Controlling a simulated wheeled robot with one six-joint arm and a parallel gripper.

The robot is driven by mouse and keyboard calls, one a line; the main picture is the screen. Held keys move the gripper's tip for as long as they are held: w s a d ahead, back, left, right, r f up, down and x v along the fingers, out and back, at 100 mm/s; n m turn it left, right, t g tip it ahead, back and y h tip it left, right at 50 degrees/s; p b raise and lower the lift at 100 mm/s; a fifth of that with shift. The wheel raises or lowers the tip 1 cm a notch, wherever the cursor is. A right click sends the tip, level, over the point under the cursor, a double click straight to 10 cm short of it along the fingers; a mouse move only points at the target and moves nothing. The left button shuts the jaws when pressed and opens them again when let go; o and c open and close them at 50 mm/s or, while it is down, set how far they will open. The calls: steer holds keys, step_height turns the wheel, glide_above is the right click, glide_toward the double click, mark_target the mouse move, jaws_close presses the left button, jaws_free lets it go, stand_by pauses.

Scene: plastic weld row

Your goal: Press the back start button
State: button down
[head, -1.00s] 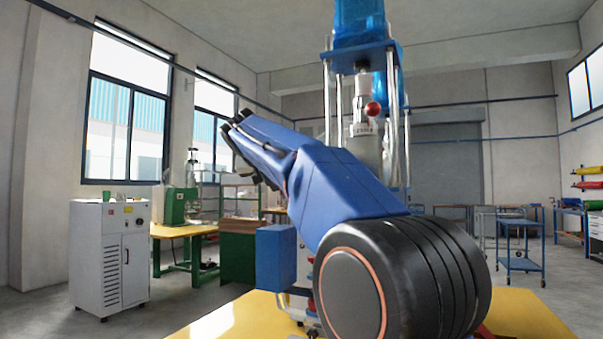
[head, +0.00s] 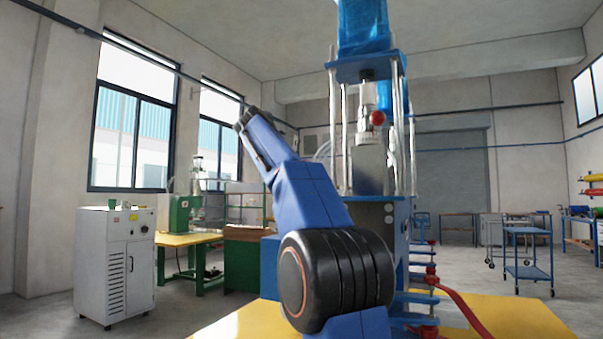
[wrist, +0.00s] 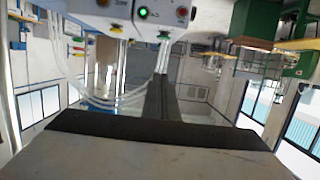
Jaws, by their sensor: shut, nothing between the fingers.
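A pale control panel (wrist: 125,20) runs along the top edge of the wrist view, which looks upside down. I cannot tell which is the back start button. My gripper (wrist: 164,76) shows as two dark fingers held together and empty. The fingertips lie below the green and red buttons in the picture; contact is not visible. In the head view my arm hides the gripper and panel.
A blue press (head: 368,62) with chrome rods and a red ball (head: 377,118) stands behind my arm. A white cabinet (head: 115,262) stands left. White tubes (wrist: 72,75) hang near my gripper.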

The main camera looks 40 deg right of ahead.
steer(key=x, duration=0.9)
steer(key=shift+w+d, duration=0.1)
steer(key=shift+d+f, duration=0.1)
steer(key=shift+f, duration=1.95)
